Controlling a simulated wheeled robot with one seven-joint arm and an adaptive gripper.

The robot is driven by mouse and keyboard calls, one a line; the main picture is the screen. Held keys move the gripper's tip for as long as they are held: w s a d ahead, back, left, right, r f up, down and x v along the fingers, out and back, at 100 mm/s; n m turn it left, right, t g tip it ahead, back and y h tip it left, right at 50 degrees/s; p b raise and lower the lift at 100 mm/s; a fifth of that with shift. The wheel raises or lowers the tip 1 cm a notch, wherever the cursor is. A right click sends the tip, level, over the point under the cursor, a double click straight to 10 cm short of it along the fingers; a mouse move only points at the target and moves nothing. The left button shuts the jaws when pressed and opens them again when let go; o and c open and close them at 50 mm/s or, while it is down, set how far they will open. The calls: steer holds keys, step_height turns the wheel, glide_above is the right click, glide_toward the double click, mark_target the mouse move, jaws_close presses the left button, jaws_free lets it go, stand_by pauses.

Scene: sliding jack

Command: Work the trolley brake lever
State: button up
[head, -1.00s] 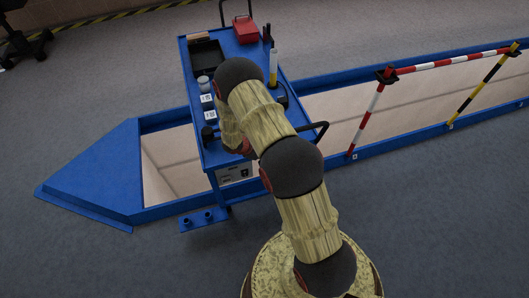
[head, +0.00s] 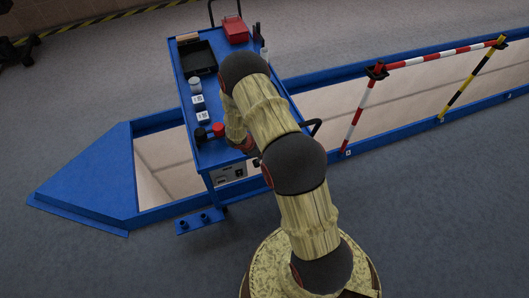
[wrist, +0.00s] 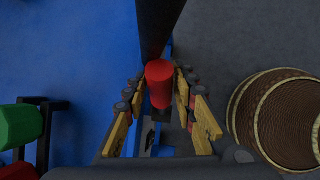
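The blue trolley (head: 205,153) stands over the blue-framed pit. In the wrist view a red cylindrical grip (wrist: 159,83), apparently the end of a lever, stands between the fingers of my gripper (wrist: 159,96). The fingers are spread on its left and right, with narrow gaps showing; whether either touches it I cannot tell. A dark bar covers the area just above the grip in that view. In the head view my arm hides the gripper and this grip. A black knob (head: 200,134) and a red one (head: 218,129) show on the trolley's near end.
A green cylinder (wrist: 20,126) on a black frame is at the wrist view's left. A red box (head: 235,29), black tray (head: 198,58) and small containers stand on the trolley. A striped barrier (head: 430,60) crosses the pit to the right. Grey floor is clear in front.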

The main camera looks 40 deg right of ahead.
steer(key=shift+o, duration=1.3)
steer(key=shift+r, duration=0.1)
steer(key=v, duration=1.2)
